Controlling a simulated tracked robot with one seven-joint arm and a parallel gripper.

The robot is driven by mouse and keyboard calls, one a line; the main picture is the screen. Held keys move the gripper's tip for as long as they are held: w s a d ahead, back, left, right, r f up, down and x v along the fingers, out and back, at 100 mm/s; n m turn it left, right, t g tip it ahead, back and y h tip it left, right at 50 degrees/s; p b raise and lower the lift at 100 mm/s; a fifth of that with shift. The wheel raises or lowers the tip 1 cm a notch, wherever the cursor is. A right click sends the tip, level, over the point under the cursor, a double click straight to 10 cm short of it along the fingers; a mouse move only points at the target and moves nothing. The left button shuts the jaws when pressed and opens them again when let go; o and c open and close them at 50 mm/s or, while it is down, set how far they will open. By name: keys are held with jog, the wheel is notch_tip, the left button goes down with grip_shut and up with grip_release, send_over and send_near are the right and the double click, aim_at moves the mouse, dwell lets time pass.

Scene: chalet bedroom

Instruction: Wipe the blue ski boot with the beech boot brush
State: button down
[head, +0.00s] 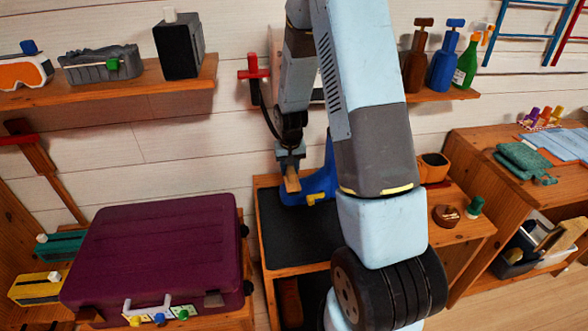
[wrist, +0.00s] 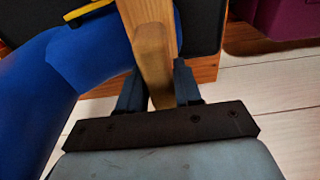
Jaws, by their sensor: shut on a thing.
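The blue ski boot (head: 318,184) stands on the black mat on the wooden bench, partly hidden behind my arm in the head view. In the wrist view the boot (wrist: 85,70) fills the left side, with a yellow buckle at the top. My gripper (wrist: 160,90) is shut on the wooden handle of the beech boot brush (wrist: 153,50). In the head view the brush (head: 292,182) is a small wooden piece below my gripper (head: 289,165), at the boot's left side. The bristles are hidden, and I cannot tell whether they touch the boot.
A black mat (head: 288,235) covers the bench's left part. A maroon suitcase (head: 160,255) lies at the left. A brown round tin (head: 446,215) and a green-capped bottle (head: 475,207) stand at the bench's right. Shelves with bottles (head: 442,70) and a black speaker (head: 180,46) are above.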

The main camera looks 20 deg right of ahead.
notch_tip(320, 180, up, 2)
jog(key=shift+s+r, duration=0.1)
jog(key=shift+r, duration=0.1)
jog(key=shift+d+r, duration=0.1)
jog(key=shift+r, duration=2.5)
